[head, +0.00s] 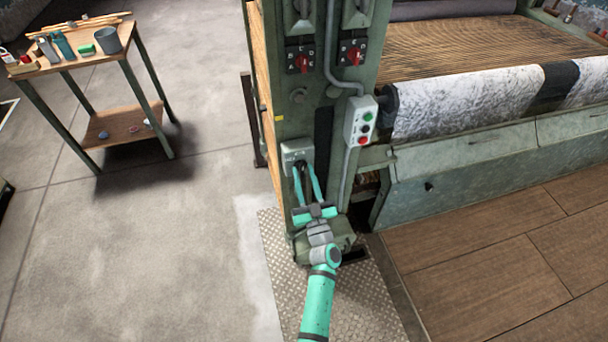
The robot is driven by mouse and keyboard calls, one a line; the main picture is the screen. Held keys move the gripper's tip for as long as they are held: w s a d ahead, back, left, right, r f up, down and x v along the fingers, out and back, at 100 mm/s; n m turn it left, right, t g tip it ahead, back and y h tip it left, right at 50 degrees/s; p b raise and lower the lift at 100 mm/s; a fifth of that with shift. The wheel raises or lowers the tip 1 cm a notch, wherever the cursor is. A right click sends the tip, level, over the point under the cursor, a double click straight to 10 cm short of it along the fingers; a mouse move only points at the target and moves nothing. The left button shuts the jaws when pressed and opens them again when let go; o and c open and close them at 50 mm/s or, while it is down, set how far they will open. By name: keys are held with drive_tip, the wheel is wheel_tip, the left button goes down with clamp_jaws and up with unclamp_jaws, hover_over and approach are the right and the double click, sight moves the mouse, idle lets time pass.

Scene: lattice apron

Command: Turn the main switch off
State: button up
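A small grey box (292,152) with faint lettering and a dark handle (302,166) is on the lower front of the green machine post; I take it to be the main switch. My gripper (303,169), with teal fingers, reaches up to this box from below. Its two fingers stand apart, with the dark handle between or just behind their tips. I cannot tell whether they touch it. The fingers partly hide the handle, so its setting is not clear.
Two red rotary switches (302,60) (352,55) sit higher on the post. A wooden cart (85,66) stands left. Bare concrete floor (170,240) lies left of the post.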

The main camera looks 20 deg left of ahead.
drive_tip(key=shift+w, duration=0.1)
drive_tip(key=shift+c, duration=0.6)
clamp_jaws()
drive_tip(key=shift+n+y, duration=0.3)
drive_tip(key=shift+n, duration=0.3)
drive_tip(key=n+g+y, duration=0.1)
drive_tip(key=n, duration=0.1)
drive_tip(key=n+g+y, duration=0.1)
drive_tip(key=n, duration=0.2)
drive_tip(key=n+g, duration=0.1)
drive_tip(key=n, duration=0.2)
drive_tip(key=shift+a+g+y, duration=0.15)
drive_tip(key=shift+g+y, duration=0.25)
drive_tip(key=n+g, duration=0.1)
drive_tip(key=n, duration=0.3)
drive_tip(key=n+g, duration=0.2)
drive_tip(key=n, duration=0.2)
drive_tip(key=shift+s+a+f, duration=0.15)
drive_tip(key=shift+s+f, duration=0.05)
drive_tip(key=n+g, duration=0.1)
drive_tip(key=n, duration=0.1)
drive_tip(key=n+g+h, duration=0.1)
drive_tip(key=n, duration=0.2)
drive_tip(key=shift+f, duration=0.15)
drive_tip(key=shift+o, duration=0.6)
unclamp_jaws()
